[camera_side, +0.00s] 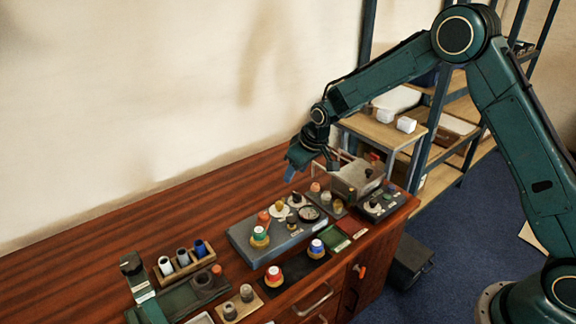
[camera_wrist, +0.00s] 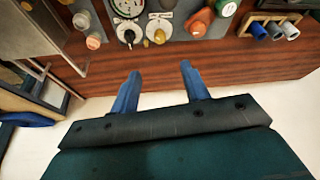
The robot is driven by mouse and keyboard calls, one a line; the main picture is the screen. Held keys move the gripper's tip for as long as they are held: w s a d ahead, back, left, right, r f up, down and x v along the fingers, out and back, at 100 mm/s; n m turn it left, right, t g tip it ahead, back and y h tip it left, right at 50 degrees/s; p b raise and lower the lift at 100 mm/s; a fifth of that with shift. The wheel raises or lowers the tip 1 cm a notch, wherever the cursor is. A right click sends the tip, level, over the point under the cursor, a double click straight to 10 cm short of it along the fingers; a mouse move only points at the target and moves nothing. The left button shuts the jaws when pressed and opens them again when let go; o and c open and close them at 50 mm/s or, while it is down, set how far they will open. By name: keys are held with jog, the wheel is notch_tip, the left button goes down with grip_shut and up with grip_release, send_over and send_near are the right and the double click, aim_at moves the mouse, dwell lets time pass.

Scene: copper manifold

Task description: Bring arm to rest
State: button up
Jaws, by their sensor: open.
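My gripper (camera_side: 296,164) hangs above the back right part of the wooden bench (camera_side: 100,229), clear of the objects there. In the wrist view my gripper (camera_wrist: 158,80) shows two blue fingers spread wide with only bare wood between them. It is open and empty. The green arm reaches in from the right, bent at a high elbow.
A grey panel (camera_side: 243,239) with gauges, knobs and coloured caps stands below my gripper. A metal box (camera_side: 357,179) and a dark control box (camera_side: 382,206) are to its right. A rack with cylinders (camera_side: 184,265) stands at the left. The bench's back left is clear.

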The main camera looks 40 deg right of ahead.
jog(key=s+d+r+m, duration=0.1)
jog(key=s+d+r, duration=0.1)
jog(key=s+r, duration=1.7)
jog(key=s+d+r+m+t, duration=0.1)
jog(key=s+r, duration=0.1)
jog(key=s, duration=1.8)
jog(key=shift+s+d+r+h, duration=0.2)
jog(key=shift+s+d+h, duration=0.1)
jog(key=shift+d+h, duration=0.1)
